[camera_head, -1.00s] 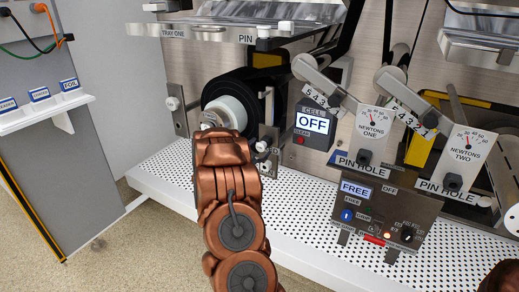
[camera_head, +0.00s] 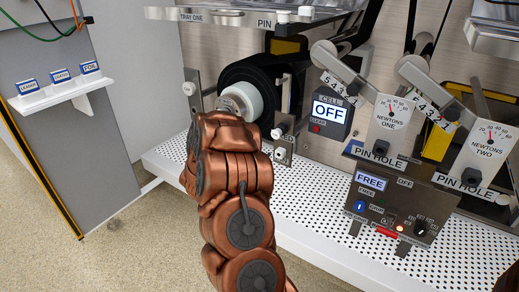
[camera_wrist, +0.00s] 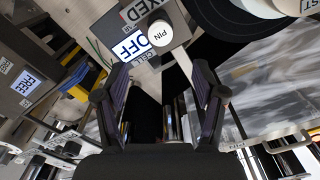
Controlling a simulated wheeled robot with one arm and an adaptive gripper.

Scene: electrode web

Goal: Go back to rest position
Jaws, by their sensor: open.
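My gripper (camera_wrist: 158,108) shows in the wrist view with its two dark fingers spread apart and nothing held between them. A white round knob labelled PIN (camera_wrist: 160,36) lies beyond the fingertips, apart from them as far as I can tell. In the head view my copper-coloured arm reaches up toward the black roll (camera_head: 262,85) and its white hub (camera_head: 245,98). The arm's own links hide the gripper there, so its exact distance from the roll cannot be told.
A perforated white deck (camera_head: 300,190) runs under the machine. The OFF cell display (camera_head: 329,110), the NEWTONS ONE gauge (camera_head: 388,122), the NEWTONS TWO gauge (camera_head: 485,150) and the FREE control box (camera_head: 395,210) stand right of my arm. A shelf (camera_head: 60,95) with labelled blocks is at left.

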